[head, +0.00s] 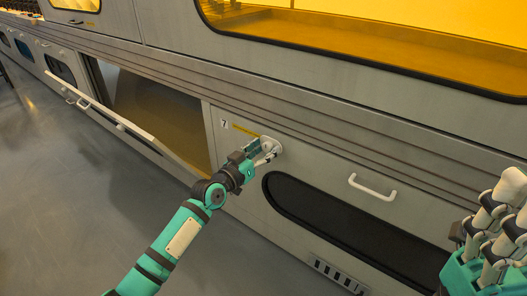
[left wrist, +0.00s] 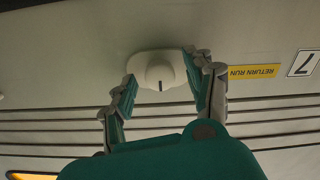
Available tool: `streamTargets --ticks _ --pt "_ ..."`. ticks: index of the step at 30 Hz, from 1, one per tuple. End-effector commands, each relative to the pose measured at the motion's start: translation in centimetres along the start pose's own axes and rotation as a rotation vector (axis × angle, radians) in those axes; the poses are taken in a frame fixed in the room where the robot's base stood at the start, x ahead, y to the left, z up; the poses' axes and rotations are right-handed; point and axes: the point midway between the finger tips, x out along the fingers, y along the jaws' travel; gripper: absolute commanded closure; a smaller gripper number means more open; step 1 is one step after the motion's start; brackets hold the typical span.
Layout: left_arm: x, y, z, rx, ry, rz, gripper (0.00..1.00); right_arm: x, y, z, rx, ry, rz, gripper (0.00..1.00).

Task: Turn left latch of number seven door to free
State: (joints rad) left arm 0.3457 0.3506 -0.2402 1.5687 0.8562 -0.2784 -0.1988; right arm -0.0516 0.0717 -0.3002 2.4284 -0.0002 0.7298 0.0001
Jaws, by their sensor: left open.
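The number seven door (head: 240,185) is a grey panel with a dark window, and it looks closed. A "7" plate (head: 224,123) and yellow strip mark its upper left; in the left wrist view the strip reads "RETURN RUN" (left wrist: 254,71). The left latch (head: 277,147) is a white round knob right of the strip. In the left wrist view the latch (left wrist: 158,70) shows a short dark mark on its raised grip. My left gripper (head: 265,156) is open at the latch, its fingers (left wrist: 160,92) on either side of it. Contact cannot be told.
A white bar handle (head: 372,188) sticks out to the right. The neighbouring door (head: 125,122) hangs open on the left, projecting over the floor. Amber windows (head: 400,50) lie above.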

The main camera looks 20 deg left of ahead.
Motion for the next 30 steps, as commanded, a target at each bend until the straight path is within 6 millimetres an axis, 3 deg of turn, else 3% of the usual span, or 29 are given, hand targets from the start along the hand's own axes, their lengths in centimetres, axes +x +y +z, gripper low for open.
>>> streamTargets --ticks 2,13,30 --pt "-0.02 0.0 0.01 0.0 0.0 0.0 0.53 0.0 0.0 0.0 0.0 0.0 0.0 0.6" --pt "-0.04 -0.02 0.01 -0.001 0.0 0.0 1.0 -0.01 -0.01 0.0 0.0 0.0 0.0 0.6" --pt "-0.05 -0.04 -0.09 0.07 -0.001 0.0 1.0 0.24 0.02 -0.09 0.001 0.002 0.002 0.6"
